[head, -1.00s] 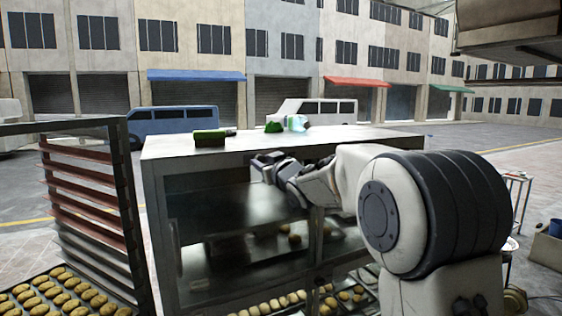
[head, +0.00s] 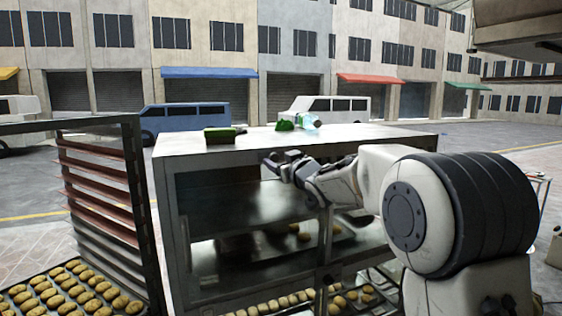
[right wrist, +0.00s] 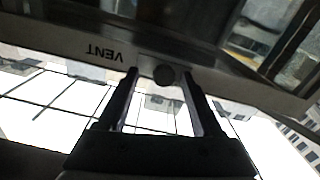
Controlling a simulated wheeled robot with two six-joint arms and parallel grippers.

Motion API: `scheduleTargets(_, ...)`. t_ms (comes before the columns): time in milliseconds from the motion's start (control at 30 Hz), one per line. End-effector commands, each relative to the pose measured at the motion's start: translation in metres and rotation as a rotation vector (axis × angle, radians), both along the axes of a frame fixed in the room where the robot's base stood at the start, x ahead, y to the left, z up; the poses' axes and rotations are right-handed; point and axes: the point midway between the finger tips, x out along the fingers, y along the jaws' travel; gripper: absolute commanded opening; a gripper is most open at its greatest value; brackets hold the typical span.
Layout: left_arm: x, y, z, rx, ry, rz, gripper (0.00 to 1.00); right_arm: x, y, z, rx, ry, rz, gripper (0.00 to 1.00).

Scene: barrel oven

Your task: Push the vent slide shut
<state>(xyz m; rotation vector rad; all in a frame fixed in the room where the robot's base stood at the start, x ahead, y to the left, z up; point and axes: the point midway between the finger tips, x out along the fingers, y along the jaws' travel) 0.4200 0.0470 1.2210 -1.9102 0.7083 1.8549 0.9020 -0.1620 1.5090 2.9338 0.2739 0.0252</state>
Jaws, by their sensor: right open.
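The vent slide's dark round knob (right wrist: 164,75) shows in the right wrist view, on a pale metal strip (right wrist: 62,44) marked VENT, which appears upside down. My right gripper (right wrist: 160,85) is open, with one finger on each side of the knob. I cannot tell whether either finger touches it. In the head view, my right gripper (head: 273,164) is at the upper front edge of the metal cabinet (head: 390,135). The knob and lettering cannot be made out there. My left gripper is not in view.
A green box (head: 219,134) and a clear bottle (head: 310,121) are on the cabinet's top. A rack (head: 100,190) stands at the left, near a tray of buns (head: 70,290). More buns (head: 290,300) lie low in the cabinet.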

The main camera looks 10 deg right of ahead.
Motion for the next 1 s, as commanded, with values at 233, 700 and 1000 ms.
scheduleTargets(233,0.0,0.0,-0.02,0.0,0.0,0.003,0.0,-0.038,-0.007,-0.002,-0.001,-0.004,-0.001,0.67)
scheduleTargets(700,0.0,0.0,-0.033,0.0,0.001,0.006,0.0,-0.099,-0.019,0.0,0.0,0.001,-0.002,0.67)
scheduleTargets(1000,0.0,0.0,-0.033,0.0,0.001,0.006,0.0,-0.1,-0.019,-0.001,0.001,0.002,-0.001,0.67)
